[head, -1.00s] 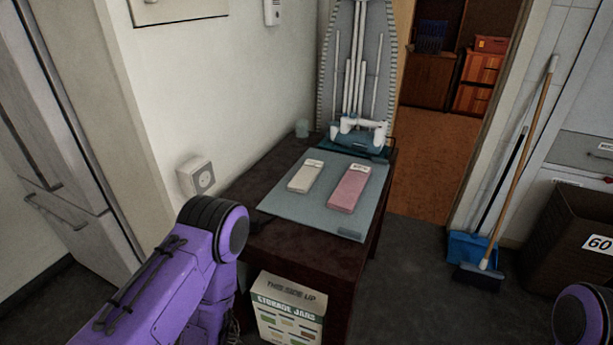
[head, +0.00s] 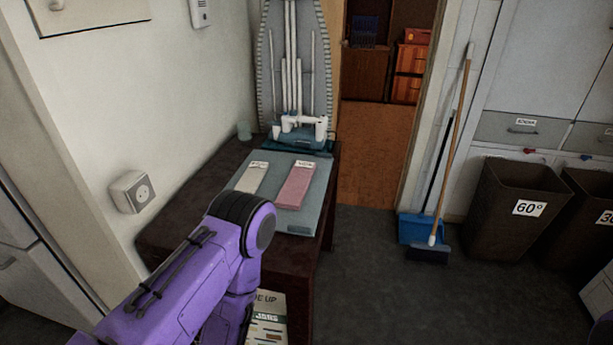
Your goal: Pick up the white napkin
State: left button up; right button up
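The white napkin (head: 252,178) is folded into a long strip and lies on a grey-blue mat (head: 303,224) on a dark table (head: 180,222). A small label sits at its far end. A pink napkin (head: 296,187) lies beside it on the right, also labelled. My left arm comes in from the lower left, and its elbow hides the near left part of the mat. My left gripper is out of view below. Only a sliver of my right arm shows at the bottom right corner, and its gripper is not visible.
A folded ironing board (head: 293,70) stands behind the table. A storage jars box (head: 270,318) is on the floor at its near side. A broom (head: 454,150) and blue dustpan (head: 415,228) lean right of the doorway. A dark bin (head: 511,215) stands right; floor between is clear.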

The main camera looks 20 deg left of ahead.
aim_at(252, 178)
jog(key=z, duration=1.25)
jog(key=k, duration=1.15)
jog(key=u, duration=1.2)
jog(key=i, duration=0.35)
jog(key=u, duration=0.05)
